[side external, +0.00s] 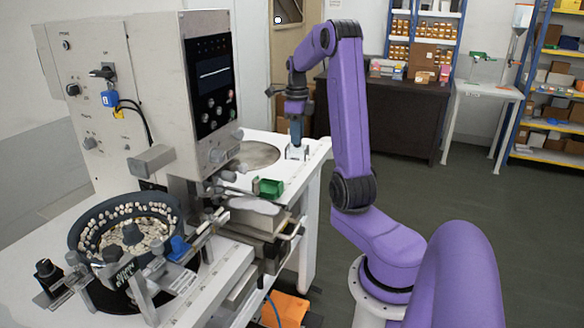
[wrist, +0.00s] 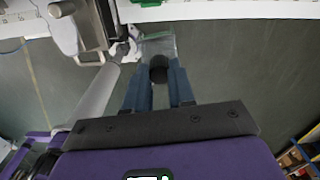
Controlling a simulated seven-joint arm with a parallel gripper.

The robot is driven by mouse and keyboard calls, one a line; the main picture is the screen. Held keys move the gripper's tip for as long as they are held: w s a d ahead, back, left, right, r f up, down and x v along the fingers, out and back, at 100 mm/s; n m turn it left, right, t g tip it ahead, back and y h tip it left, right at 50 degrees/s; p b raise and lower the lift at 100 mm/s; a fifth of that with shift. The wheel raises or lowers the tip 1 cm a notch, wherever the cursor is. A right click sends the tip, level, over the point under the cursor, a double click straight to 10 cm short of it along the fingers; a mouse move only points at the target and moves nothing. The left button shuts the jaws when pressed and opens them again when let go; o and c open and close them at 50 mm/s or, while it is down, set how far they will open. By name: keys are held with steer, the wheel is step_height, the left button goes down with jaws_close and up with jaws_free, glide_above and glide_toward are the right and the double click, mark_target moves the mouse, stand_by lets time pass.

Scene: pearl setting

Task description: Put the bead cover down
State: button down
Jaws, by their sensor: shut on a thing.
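The bead cover (wrist: 157,46) looks like a clear, see-through piece with a dark round knob (wrist: 159,70) in the wrist view. My gripper (wrist: 160,76) has its two blue fingers closed on either side of this knob. In the side external view, my gripper (side external: 297,132) points down over the far right end of the white table, with the clear bead cover (side external: 297,153) below its fingertips. I cannot tell whether the cover touches the table. Its far edges are hard to make out.
A dark round bowl (side external: 75,238) with many pale beads stands at the front left, beside a tall beige machine (side external: 150,90) with a black panel. A small green block (side external: 268,187) sits on the machine's front. An orange box (side external: 285,310) lies on the floor.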

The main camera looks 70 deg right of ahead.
steer(key=shift+d+f+m, duration=0.45)
steer(key=shift+d+m, duration=0.15)
steer(key=shift+w+d+f, duration=1.6)
steer(key=shift+d+f, duration=0.05)
steer(key=shift+f, duration=0.55)
steer(key=shift+w+d+f, duration=1.65)
steer(key=shift+d+f, duration=0.05)
steer(key=shift+f, duration=0.45)
steer(key=shift+w+d+f, duration=1.6)
steer(key=shift+d+f, duration=0.05)
steer(key=shift+f, duration=0.55)
steer(key=shift+f, duration=0.1)
steer(key=c, duration=1)
jaws_free()
steer(key=shift+o, duration=0.2)
step_height(320, 180, up, 12)
